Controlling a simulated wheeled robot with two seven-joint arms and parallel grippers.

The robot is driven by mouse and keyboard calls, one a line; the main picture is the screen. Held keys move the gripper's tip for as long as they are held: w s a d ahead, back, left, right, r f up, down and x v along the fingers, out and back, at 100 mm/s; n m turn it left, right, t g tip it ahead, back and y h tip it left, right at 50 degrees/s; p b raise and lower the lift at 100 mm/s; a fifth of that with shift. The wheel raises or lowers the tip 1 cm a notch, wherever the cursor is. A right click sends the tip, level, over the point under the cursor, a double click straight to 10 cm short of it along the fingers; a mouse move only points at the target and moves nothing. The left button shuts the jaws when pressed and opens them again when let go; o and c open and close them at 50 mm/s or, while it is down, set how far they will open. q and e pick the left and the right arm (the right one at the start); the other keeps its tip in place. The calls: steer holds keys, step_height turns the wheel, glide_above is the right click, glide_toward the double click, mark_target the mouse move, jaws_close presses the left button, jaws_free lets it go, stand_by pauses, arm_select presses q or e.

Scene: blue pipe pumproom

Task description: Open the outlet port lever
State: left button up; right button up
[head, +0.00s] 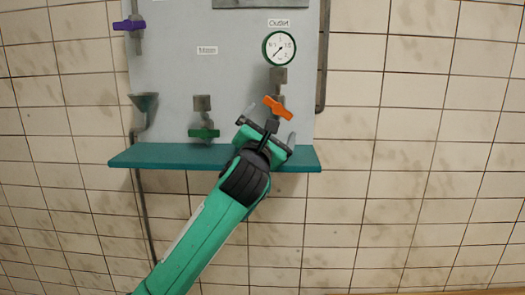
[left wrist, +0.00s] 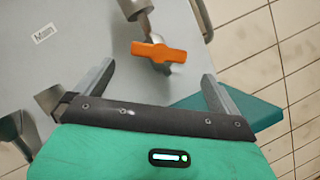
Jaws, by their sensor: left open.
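The orange outlet lever (head: 278,108) sits on a grey valve below the round gauge (head: 279,47) and the "Outlet" label (head: 279,22). In the head view it slants from upper left to lower right. My left gripper (head: 271,123) is open and empty, just in front of and below it. In the left wrist view the lever (left wrist: 158,51) lies crosswise just beyond the gap between the spread fingers of my left gripper (left wrist: 158,74), apart from both. The gripper hides the lower part of the outlet pipe in the head view. My right gripper is not in view.
A grey panel (head: 230,75) carries a purple lever (head: 129,25) at upper left and a green lever (head: 203,133) left of my gripper. A teal shelf (head: 160,157) juts out below the panel. A funnel (head: 144,101) is at the left. A pipe (head: 322,60) runs along the right edge.

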arm_select(q)
steer(key=v, duration=0.7)
steer(key=shift+b, duration=0.4)
